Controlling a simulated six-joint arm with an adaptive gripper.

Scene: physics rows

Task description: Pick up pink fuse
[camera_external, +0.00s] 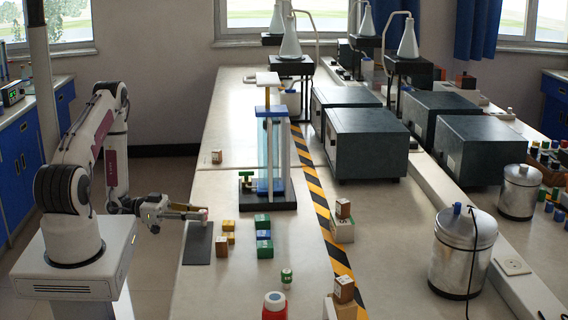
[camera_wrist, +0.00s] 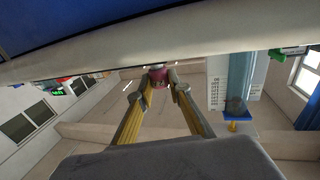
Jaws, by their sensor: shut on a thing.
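My gripper (camera_external: 203,213) is at the left edge of the long bench, pointing right, just above the dark grey mat. In the wrist view its two yellowish fingers (camera_wrist: 162,86) close in on a small pink and white piece (camera_wrist: 158,75), which I take to be the pink fuse. In the external view the pink fuse (camera_external: 204,211) shows as a small pale pinkish spot at the fingertips. The fingers are shut on it. Whether its lower end touches the mat cannot be told.
The dark mat (camera_external: 198,250) lies under the gripper. Yellow blocks (camera_external: 228,226), green and blue blocks (camera_external: 264,236) and a brown block (camera_external: 222,247) stand to its right. A clear column apparatus (camera_external: 270,150) on a black base stands behind. A red bottle (camera_external: 275,306) is at the front.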

